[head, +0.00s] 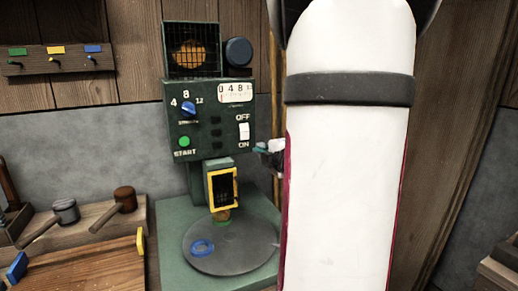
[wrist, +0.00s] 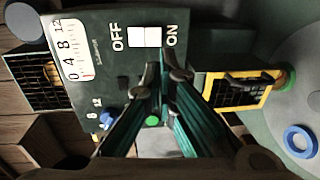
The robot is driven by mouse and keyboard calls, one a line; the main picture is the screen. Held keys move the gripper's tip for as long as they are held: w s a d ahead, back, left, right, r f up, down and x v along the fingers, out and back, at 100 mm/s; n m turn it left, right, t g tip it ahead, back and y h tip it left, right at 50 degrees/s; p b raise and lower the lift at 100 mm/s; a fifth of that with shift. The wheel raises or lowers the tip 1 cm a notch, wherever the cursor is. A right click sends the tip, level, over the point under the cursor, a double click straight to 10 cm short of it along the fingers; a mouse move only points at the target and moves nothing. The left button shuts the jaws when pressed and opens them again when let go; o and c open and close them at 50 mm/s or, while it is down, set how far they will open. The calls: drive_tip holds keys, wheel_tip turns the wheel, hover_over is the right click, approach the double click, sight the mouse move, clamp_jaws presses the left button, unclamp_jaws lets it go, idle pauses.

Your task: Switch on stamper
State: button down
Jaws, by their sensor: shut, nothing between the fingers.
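The stamper is a dark green machine (head: 208,158) with a control panel. Its white rocker switch (head: 244,131) has OFF above and ON below; it also shows in the wrist view (wrist: 145,37), with OFF on its left and ON on its right. I cannot tell which way it is tipped. My gripper (wrist: 168,68) is shut and empty, its tips in front of the panel near the ON side of the switch. Contact is not visible. In the head view my gripper (head: 270,147) is at the panel's right edge, partly hidden by my white arm.
The panel carries a blue dial (head: 188,109), a green START button (head: 184,141) and a gauge (head: 236,92). Below are a yellow-framed guard (head: 222,188) and a round plate (head: 235,262) with a blue ring (head: 202,248). Mallets (head: 122,200) lie on a wooden bench at left.

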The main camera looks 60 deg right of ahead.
sight(245, 140)
drive_tip(key=x, duration=1.1)
drive_tip(key=shift+w+d, duration=0.2)
drive_tip(key=shift+w, duration=0.05)
drive_tip(key=shift+w+f+b, duration=0.1)
drive_tip(key=shift+f+b, duration=0.05)
drive_tip(key=shift+b, duration=0.4)
drive_tip(key=shift+w+d+t+h+b, duration=0.2)
drive_tip(key=shift+t+h+b, duration=0.1)
drive_tip(key=shift+b, duration=0.85)
drive_tip(key=shift+a+f, duration=0.1)
